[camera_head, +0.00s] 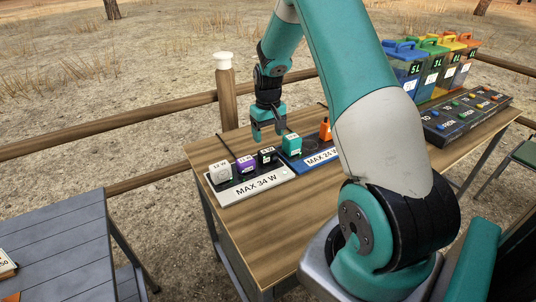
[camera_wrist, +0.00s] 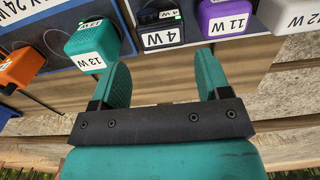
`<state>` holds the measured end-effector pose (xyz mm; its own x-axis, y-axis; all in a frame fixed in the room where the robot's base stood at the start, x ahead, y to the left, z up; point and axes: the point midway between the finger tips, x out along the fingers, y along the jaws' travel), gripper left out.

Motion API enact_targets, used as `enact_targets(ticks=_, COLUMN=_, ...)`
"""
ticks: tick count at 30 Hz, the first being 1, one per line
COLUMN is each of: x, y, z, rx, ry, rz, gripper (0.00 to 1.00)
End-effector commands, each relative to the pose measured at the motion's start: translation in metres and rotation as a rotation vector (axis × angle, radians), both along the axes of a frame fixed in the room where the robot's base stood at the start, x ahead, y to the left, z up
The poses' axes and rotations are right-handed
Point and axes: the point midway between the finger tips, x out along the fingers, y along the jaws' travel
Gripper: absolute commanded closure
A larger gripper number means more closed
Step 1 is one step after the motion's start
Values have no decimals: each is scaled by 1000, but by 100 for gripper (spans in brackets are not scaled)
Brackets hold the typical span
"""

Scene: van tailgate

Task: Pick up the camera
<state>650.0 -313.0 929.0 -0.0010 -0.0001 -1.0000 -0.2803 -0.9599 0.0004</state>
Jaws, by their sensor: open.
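My gripper (camera_head: 269,134) is open and empty over the back part of the wooden table. Its two teal fingers also show in the wrist view (camera_wrist: 163,62). A small black device (camera_wrist: 160,22) labelled 4 W lies beyond the fingertips, in line with the gap between them. It also shows in the head view (camera_head: 266,156), on the board marked MAX 34 W. It may be the camera, but its shape is too small to be sure. A purple device (camera_wrist: 225,18) labelled 11 W and a teal device (camera_wrist: 93,42) labelled 13 W stand on either side of it.
A white device (camera_head: 219,173) shares the MAX 34 W board (camera_head: 262,183). The teal and an orange device (camera_head: 326,130) are on the blue MAX 24 W board (camera_head: 294,162). A dark button panel (camera_head: 465,117) and several coloured canisters (camera_head: 405,65) stand farther right. A fence rail (camera_head: 150,124) runs behind.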

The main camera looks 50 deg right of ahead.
Motion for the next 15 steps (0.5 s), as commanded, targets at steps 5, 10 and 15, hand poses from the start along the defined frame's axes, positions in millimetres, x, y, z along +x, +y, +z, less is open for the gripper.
enact_targets(ticks=5, x=0, y=1, z=-29, rx=2, ry=3, rz=1, gripper=30)
enact_targets(ticks=10, x=0, y=1, z=-40, rx=1, ry=1, rz=1, gripper=30)
enact_targets(ticks=15, x=0, y=1, z=-62, rx=2, ry=3, rz=1, gripper=30)
